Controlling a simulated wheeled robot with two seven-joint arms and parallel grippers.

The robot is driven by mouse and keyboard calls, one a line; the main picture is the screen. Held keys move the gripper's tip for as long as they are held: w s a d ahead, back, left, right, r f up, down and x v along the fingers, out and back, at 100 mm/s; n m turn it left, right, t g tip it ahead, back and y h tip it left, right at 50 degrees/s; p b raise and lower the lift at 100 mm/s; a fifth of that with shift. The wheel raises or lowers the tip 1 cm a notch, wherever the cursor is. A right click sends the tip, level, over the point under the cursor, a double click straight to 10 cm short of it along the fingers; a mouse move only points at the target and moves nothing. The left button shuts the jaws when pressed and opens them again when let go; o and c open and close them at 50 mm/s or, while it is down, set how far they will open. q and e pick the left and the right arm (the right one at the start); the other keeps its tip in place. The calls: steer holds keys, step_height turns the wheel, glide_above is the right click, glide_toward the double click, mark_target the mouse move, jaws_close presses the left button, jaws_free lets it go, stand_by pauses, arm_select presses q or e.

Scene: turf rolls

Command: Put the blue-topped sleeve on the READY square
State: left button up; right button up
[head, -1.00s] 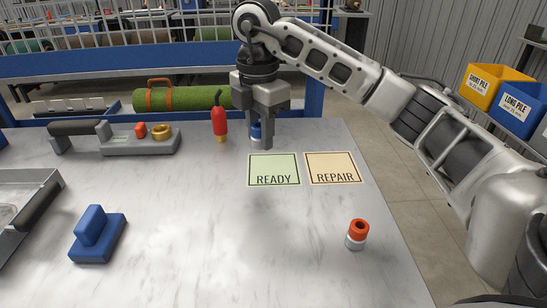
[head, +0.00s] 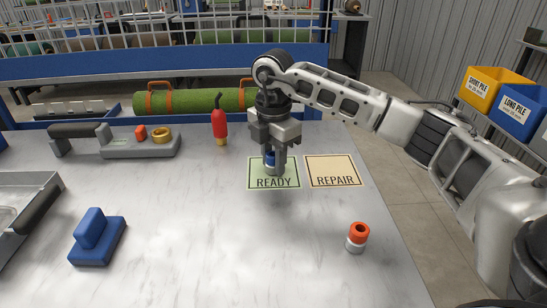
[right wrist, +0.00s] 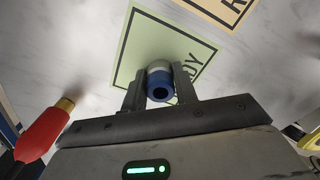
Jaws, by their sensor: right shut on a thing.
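The blue-topped sleeve (right wrist: 160,84) has a blue upper part with a dark hole and a pale lower part. My right gripper (head: 273,165) is shut on it, over the green READY square (head: 286,183). The sleeve also shows between the fingers in the head view (head: 270,159). It looks upright; I cannot tell whether its bottom touches the square. In the right wrist view the sleeve is between the two fingers (right wrist: 160,90), with the READY square (right wrist: 135,48) behind it. My left gripper is not in view.
The cream REPAIR square (head: 333,171) lies right of READY. A red-topped sleeve (head: 357,237) stands at the front right. A red bottle-like tool (head: 219,127) stands behind left. A blue block with a handle (head: 97,238) lies at the left. The middle of the table is clear.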

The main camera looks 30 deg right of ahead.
mark_target(273, 153)
steer(key=shift+f, duration=0.2)
steer(key=o, duration=1)
steer(key=shift+r, duration=0.1)
step_height(273, 153, up, 12)
steer(key=p, duration=0.1)
steer(key=shift+r, duration=0.2)
steer(key=shift+f, duration=0.1)
